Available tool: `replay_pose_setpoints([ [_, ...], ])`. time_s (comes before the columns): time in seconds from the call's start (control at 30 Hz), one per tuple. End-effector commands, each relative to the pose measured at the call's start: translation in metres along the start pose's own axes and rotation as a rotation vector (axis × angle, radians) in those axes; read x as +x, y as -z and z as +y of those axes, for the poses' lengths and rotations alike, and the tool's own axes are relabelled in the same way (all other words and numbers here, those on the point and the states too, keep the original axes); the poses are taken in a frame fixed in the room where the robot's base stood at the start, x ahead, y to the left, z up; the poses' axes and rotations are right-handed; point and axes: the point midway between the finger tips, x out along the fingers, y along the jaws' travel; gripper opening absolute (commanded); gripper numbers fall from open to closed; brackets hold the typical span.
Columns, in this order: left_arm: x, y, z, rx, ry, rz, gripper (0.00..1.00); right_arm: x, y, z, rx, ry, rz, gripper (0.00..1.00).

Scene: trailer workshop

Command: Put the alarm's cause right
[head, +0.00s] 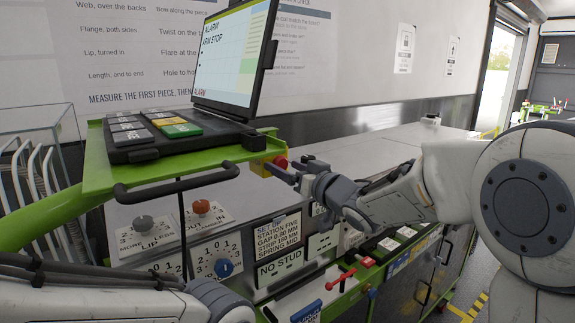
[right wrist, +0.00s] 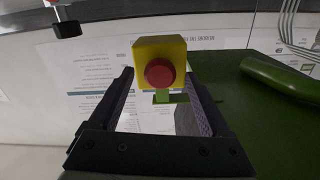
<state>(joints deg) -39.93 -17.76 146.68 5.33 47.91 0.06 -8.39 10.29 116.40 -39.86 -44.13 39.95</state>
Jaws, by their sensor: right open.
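The tilted screen (head: 232,55) reads "ALARM" and what looks like "ARM STOP", partly cropped at the top. A red mushroom button (head: 281,161) on a yellow box (head: 262,168) sits at the right end of the green console shelf (head: 100,165). My right gripper (head: 287,173) is at this button. In the right wrist view the red button (right wrist: 160,73) and yellow box (right wrist: 146,48) show between and beyond the open fingers (right wrist: 159,80), with nothing gripped. I cannot tell whether the button is pressed in. My left arm shows at the lower left, its gripper out of view.
A keypad (head: 150,135) with coloured keys lies below the screen. Below the shelf are a grey knob (head: 143,223), an orange-red knob (head: 201,207), a blue dial (head: 223,267) and a red-handled lever (head: 341,278). A black handle (head: 175,188) juts from the shelf front.

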Motion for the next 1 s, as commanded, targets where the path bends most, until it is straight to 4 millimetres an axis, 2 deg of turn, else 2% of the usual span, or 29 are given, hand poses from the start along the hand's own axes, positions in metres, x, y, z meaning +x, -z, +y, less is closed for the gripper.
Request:
replay_pose_setpoints([
  [0.23, -0.0001, 0.0000, 0.0000, 0.000, 0.000, 0.000, 0.00, 0.0013, -0.0004, 0.0001, 0.000, 0.000, 0.000, 0.82],
  [0.27, -0.0001, 0.0000, 0.0000, 0.000, 0.000, 0.000, 0.00, 0.0012, -0.0004, 0.0002, 0.000, 0.000, 0.000, 0.78],
  [0.4, -0.0001, 0.0000, 0.0000, 0.000, 0.000, 0.000, 0.00, 0.0010, -0.0003, 0.0003, 0.000, -0.001, 0.000, 0.24],
  [0.47, -0.0001, 0.0000, 0.0000, 0.000, 0.000, 0.000, 0.00, 0.0009, -0.0002, 0.0004, 0.000, -0.001, 0.000, 0.01],
  [1.0, 0.0003, 0.0000, 0.0000, 0.000, 0.000, 0.000, 0.00, -0.0070, 0.0006, 0.0029, 0.000, 0.000, 0.001, 0.00],
])
